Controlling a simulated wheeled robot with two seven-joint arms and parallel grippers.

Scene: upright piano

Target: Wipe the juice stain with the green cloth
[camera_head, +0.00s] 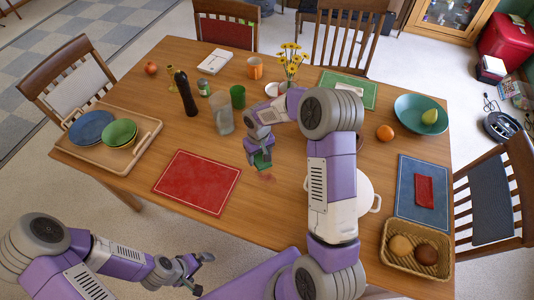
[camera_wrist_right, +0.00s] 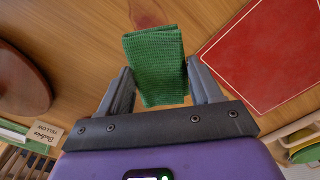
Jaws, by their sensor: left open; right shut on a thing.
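The green cloth (camera_wrist_right: 156,66) is a folded piece held between the fingers of my right gripper (camera_wrist_right: 158,85) in the right wrist view. In the head view my right gripper (camera_head: 257,148) points down near the table's middle, with the cloth (camera_head: 262,160) under it. The juice stain (camera_head: 268,178) is a small reddish patch on the wood, just in front of the cloth and partly hard to see. I cannot tell whether the cloth touches the table. My left gripper (camera_head: 197,270) is open and empty, in front of the table's near edge.
A red placemat (camera_head: 197,181) lies left of the stain. A glass (camera_head: 223,120), a green cup (camera_head: 238,96) and a dark pepper mill (camera_head: 186,95) stand behind it. A white pot (camera_head: 368,190) is to the right, partly behind my right arm. A wooden tray (camera_head: 70,150) holds bowls at left.

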